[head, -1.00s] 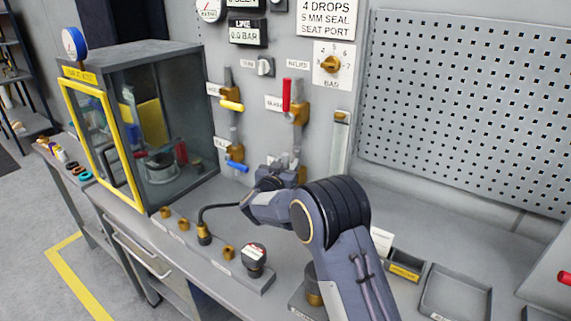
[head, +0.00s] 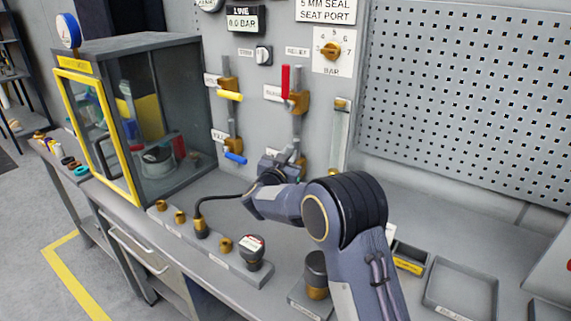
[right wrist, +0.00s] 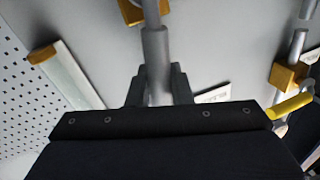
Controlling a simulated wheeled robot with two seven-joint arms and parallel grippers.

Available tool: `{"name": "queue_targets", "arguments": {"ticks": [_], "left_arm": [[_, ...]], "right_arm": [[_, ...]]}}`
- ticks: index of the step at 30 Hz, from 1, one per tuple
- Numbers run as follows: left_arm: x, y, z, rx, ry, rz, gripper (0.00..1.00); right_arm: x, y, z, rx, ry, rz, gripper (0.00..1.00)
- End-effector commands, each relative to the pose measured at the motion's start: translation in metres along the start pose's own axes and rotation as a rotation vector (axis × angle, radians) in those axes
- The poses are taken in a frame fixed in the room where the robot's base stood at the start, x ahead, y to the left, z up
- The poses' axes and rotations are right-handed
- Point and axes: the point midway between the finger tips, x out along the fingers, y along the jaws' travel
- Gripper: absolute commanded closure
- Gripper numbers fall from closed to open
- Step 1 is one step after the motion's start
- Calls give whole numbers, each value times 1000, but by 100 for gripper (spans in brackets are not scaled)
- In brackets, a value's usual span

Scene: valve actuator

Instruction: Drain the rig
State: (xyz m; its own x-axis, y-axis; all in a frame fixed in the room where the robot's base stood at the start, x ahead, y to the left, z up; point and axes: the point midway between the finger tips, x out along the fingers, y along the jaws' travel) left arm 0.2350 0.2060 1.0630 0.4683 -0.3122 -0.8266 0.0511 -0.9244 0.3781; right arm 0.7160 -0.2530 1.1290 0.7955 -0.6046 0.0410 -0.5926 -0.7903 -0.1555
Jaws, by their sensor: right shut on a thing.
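My right gripper (head: 286,162) is at the wall, low on the right-hand pipe column. In the right wrist view its fingers (right wrist: 159,88) are shut on a grey rod (right wrist: 156,55) that runs to a brass block (right wrist: 145,10). I cannot tell if the rod is pipe or handle. Above it, the red lever (head: 286,82) stands upright on its brass valve (head: 299,101). On the left column, a yellow lever (head: 230,96) and a blue lever (head: 235,158) stick out sideways. The line display (head: 245,18) reads 0.0 bar. My left gripper is not in view.
A black hose (head: 222,196) runs from a brass fitting (head: 201,226) towards my right wrist. A glass cabinet (head: 180,120) with a yellow-framed door stands left. Empty tray (head: 460,285) lies right.

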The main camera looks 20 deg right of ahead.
Motion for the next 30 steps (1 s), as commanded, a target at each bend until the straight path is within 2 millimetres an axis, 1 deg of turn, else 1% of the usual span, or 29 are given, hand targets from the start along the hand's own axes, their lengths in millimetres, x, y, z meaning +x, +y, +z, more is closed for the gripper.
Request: {"name": "queue_targets", "arguments": {"ticks": [1, 3, 9, 15, 21, 30], "left_arm": [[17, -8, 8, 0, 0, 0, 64], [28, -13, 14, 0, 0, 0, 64], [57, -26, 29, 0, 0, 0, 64], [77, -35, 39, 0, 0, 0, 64], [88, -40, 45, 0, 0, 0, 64], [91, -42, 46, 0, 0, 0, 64]], "right_arm": [[-1, 5, 8, 39, 12, 0, 100], [-2, 9, 9, 93, 27, 1, 100], [-6, 20, 10, 236, 64, 0, 100], [-8, 28, 11, 347, 95, 0, 100], [-9, 33, 10, 416, 112, 1, 100], [-9, 34, 9, 444, 119, 1, 100]]}}
